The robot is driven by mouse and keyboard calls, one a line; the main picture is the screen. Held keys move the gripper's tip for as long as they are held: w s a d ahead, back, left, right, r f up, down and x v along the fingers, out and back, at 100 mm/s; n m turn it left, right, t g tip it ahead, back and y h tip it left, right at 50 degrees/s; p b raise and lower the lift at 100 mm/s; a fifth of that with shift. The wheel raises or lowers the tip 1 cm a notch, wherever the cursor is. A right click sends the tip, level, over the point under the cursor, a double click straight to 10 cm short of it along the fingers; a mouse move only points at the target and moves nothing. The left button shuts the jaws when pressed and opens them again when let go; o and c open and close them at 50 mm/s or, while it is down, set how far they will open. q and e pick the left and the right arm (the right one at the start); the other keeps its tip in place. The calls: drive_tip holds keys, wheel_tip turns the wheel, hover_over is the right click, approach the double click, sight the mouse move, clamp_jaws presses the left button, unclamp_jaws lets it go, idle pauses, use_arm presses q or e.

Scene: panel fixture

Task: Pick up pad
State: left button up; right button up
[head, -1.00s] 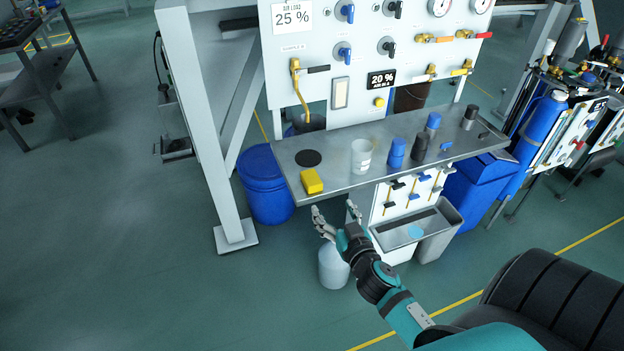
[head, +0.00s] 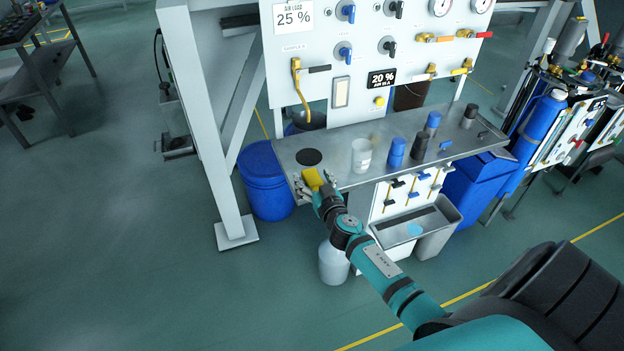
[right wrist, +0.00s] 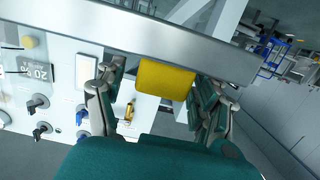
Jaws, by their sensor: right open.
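The yellow pad (head: 312,177) lies at the near left corner of the grey metal shelf. My right gripper (head: 315,183) is at the shelf's front edge, with its open fingers on either side of the pad. In the right wrist view the pad (right wrist: 166,79) shows between the spread fingers of the right gripper (right wrist: 163,90), and gaps to the fingers seem to remain. The pad's lower part is hidden by the gripper in the head view. My left gripper is not in view.
A black disc (head: 309,157) lies on the shelf (head: 340,142) just behind the pad. A translucent beaker (head: 361,155), a blue-capped bottle (head: 397,152) and a dark bottle (head: 420,146) stand to the right. A valve panel (head: 360,100) rises behind.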

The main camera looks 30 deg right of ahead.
drive_tip(key=c, duration=1)
drive_tip(key=shift+r, duration=0.1)
drive_tip(key=shift+c, duration=0.2)
